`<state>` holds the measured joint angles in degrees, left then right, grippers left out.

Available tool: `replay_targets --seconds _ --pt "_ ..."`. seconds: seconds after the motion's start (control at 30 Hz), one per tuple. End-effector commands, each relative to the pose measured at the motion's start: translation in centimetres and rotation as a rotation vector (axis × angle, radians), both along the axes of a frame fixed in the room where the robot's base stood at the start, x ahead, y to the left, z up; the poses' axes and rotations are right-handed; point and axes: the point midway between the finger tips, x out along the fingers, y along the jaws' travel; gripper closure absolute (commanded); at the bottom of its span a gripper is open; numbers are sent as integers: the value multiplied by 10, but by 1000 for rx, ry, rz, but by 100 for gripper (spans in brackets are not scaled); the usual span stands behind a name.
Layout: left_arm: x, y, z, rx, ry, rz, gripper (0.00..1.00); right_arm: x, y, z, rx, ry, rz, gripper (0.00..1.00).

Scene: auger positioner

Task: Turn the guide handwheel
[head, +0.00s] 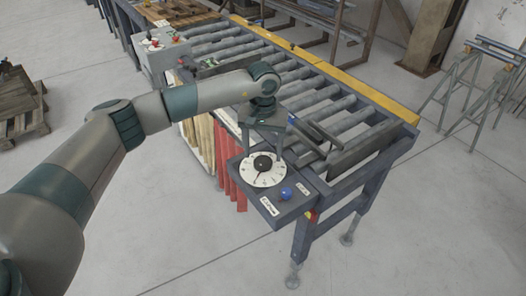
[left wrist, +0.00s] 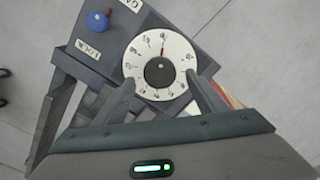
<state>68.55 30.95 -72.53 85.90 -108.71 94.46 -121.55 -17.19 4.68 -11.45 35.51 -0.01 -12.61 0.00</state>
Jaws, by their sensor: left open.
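The guide handwheel is a white numbered dial with a black hub (head: 262,171) on a dark box at the near end of the roller conveyor. It also shows in the left wrist view (left wrist: 160,66), with a red mark at the top of the dial. My left gripper (head: 264,150) is above the dial. In the left wrist view its two fingers (left wrist: 160,92) are apart, one at each side of the lower dial, with nothing between them but the view of the dial. I cannot tell whether they touch it. A blue knob (left wrist: 99,22) labelled LOCK sits beside the dial. My right gripper is out of view.
The roller conveyor (head: 330,95) with a yellow side rail runs away behind the dial box. A grey control box (head: 160,55) stands at its far left. Red and yellow strips hang below the left side. Open floor lies in front.

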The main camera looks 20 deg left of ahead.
Motion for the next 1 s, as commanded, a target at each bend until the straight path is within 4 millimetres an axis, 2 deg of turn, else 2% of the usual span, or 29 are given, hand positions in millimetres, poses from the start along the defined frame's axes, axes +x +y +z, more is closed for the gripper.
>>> replay_targets --seconds 0.03,0.23,0.63,0.8,1.0 --pt "-1 0 -5 1 3 1 35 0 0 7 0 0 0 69" --pt "0 0 -24 0 1 0 35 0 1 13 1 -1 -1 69" --pt "0 0 -30 0 -1 0 35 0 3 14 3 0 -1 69" --pt "0 0 -30 0 -1 0 76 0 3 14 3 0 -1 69" --pt "0 0 -30 0 -1 3 76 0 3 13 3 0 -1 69"
